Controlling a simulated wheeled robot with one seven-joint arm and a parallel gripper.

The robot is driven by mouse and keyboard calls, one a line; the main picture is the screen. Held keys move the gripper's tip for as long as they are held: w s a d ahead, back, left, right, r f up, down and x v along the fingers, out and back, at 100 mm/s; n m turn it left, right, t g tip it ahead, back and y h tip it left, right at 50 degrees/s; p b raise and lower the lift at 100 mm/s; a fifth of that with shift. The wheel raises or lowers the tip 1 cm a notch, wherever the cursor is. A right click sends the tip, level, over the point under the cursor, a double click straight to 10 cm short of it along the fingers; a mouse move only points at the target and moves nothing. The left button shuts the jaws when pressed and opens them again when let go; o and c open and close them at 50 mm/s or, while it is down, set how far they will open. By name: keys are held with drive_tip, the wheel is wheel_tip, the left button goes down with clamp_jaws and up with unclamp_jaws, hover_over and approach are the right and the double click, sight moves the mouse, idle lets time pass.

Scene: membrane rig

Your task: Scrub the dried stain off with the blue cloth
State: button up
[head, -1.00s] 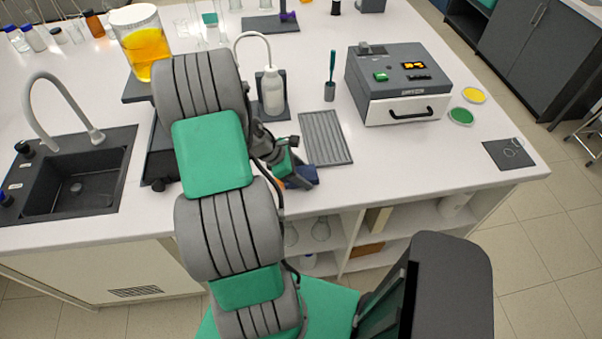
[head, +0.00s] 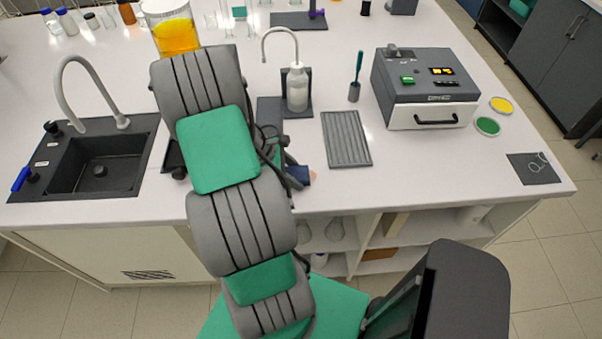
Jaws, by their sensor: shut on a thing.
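The dark blue cloth (head: 297,178) shows as a small patch at the front edge of the white bench, just right of my arm. My gripper (head: 285,164) is at the cloth, mostly hidden behind my grey and green arm links; its fingertips are not clear. It is shut on the cloth. A small tan-orange patch (head: 304,173) shows beside the cloth; I cannot tell whether it is the dried stain. No other stain is visible, and my arm covers part of the bench.
A black sink (head: 52,190) with a grey tap lies left. A wash bottle (head: 297,88) on a stand, a grey ribbed tray (head: 347,140) and a grey device (head: 425,90) stand right. An orange-filled vessel (head: 176,36) stands behind my arm.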

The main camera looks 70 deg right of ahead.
drive_tip(key=shift+r, duration=3)
drive_tip(key=shift+r, duration=1.5)
